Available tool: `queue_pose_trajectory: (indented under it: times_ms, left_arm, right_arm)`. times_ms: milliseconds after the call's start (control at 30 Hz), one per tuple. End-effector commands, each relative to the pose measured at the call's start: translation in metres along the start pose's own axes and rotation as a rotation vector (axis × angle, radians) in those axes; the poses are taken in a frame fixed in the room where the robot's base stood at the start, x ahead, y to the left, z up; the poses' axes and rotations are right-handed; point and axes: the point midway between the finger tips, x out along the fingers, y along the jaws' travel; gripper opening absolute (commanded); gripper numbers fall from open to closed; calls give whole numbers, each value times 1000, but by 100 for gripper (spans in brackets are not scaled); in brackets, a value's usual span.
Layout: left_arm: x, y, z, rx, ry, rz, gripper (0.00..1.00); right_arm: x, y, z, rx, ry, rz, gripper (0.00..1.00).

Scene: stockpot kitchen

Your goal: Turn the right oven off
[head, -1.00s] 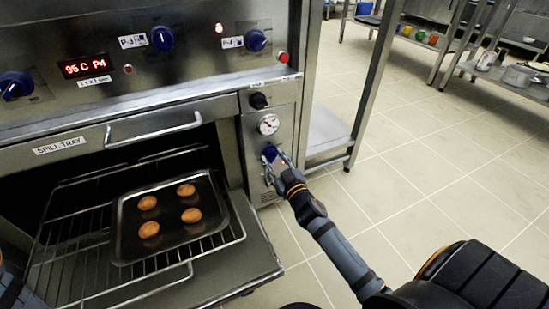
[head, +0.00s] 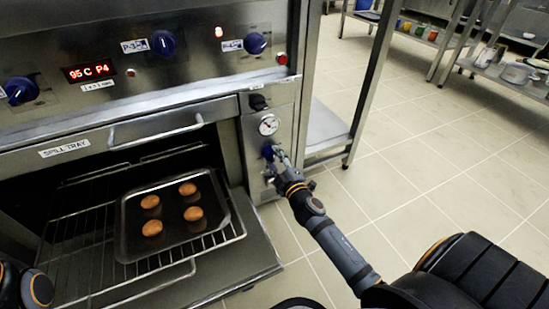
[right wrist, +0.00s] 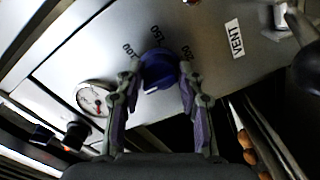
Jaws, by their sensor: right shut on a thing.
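The blue oven knob (head: 268,152) sits on the narrow control panel to the right of the open oven. My right gripper (head: 276,160) is at the knob, with its arm reaching in from the lower right. In the right wrist view, the fingers of the right gripper (right wrist: 160,82) are closed on either side of the blue knob (right wrist: 158,68). The knob's white mark points down and slightly left, and printed numbers including 100 and 150 curve around its upper side. My left gripper is not in view; only a dark part of my left arm shows at the lower left.
The oven door (head: 245,260) is open, with a wire rack (head: 75,240) and a tray (head: 128,225) holding several brown buns. A gauge (head: 268,124) and black knob (head: 258,102) are above the blue knob. A red display (head: 88,72) reads 95 C P4.

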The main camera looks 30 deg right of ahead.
Motion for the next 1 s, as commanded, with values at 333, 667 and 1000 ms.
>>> queue_pose_trajectory:
  times_ms: [333, 667, 1000]
  left_arm:
    - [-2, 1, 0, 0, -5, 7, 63]
    - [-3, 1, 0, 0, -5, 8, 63]
    - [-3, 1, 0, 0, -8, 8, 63]
  right_arm:
    - [0, 0, -1, -45, 4, 0, 6]
    - [0, 0, -1, -46, 4, 0, 42]
    - [0, 0, 0, -45, 2, 0, 61]
